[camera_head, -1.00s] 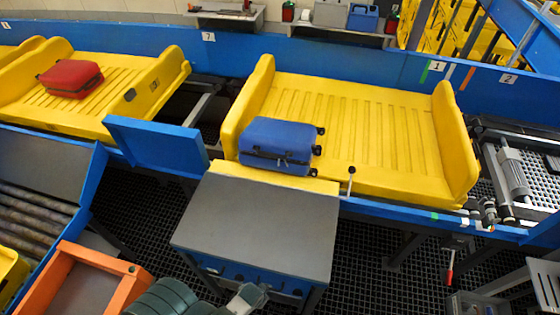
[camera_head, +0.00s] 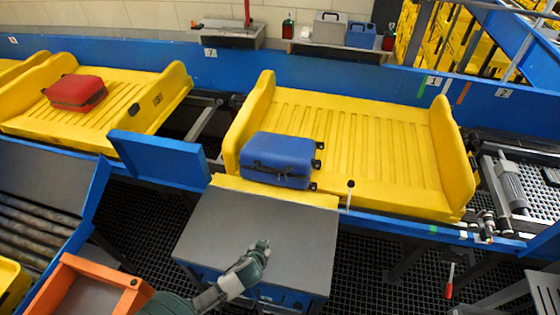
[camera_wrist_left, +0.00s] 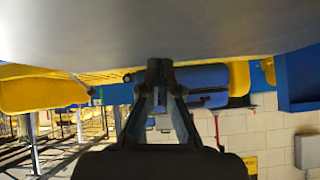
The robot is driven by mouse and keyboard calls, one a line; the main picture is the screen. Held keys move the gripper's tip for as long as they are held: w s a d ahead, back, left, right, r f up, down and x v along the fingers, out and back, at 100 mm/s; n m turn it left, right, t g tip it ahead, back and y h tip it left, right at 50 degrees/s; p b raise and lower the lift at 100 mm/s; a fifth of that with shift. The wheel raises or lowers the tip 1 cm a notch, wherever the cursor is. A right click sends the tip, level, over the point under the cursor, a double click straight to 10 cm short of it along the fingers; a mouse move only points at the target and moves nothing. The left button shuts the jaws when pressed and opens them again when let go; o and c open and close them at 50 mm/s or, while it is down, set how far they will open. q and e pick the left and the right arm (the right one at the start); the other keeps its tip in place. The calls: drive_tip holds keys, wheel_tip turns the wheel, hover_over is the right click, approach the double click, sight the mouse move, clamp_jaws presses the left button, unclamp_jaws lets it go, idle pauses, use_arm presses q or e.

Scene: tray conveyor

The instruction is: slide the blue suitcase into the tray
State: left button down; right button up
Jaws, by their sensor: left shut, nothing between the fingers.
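The blue suitcase (camera_head: 279,158) lies flat at the near left corner of the yellow tray (camera_head: 400,150), close to the tray's left wall. Most of it is over the tray floor. I cannot tell whether its near edge still overlaps the yellow strip (camera_head: 235,185) of the grey table. My left gripper (camera_head: 262,246) is over the grey table, apart from the suitcase, shut and empty. The left wrist view shows its closed fingers (camera_wrist_left: 160,66) with the blue suitcase (camera_wrist_left: 208,78) beyond them, partly hidden. My right gripper is not in view.
The grey table (camera_head: 250,225) is bare. A blue raised panel (camera_head: 158,158) stands to its left. Another yellow tray (camera_head: 120,112) carries a red suitcase (camera_head: 75,92). A small black-knobbed lever (camera_head: 350,185) stands at the tray's near edge.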

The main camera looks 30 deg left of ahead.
use_arm(q)
drive_tip(key=w+a+r+t, duration=0.2)
drive_tip(key=w+a, duration=0.2)
drive_tip(key=w, duration=0.2)
drive_tip(key=w+a+r+t, duration=0.3)
drive_tip(key=w+a, duration=0.1)
drive_tip(key=w, duration=0.2)
drive_tip(key=b, duration=0.6)
approach(277, 180)
drive_tip(key=shift+s+d+f+n, duration=0.2)
drive_tip(key=shift+s+f+n, duration=0.1)
drive_tip(key=shift+s+f, duration=0.25)
drive_tip(key=shift+w+f, duration=0.1)
drive_tip(key=shift+w, duration=0.25)
drive_tip(key=shift+w+a, duration=0.1)
drive_tip(key=shift+w, duration=0.35)
drive_tip(key=shift+w+a, duration=0.2)
drive_tip(key=shift+w, duration=0.3)
drive_tip(key=shift+w+a, duration=0.25)
drive_tip(key=shift+w, duration=0.25)
drive_tip(key=shift+w+d+b, duration=0.1)
drive_tip(key=shift+w+b, duration=0.35)
drive_tip(key=shift+w, duration=0.5)
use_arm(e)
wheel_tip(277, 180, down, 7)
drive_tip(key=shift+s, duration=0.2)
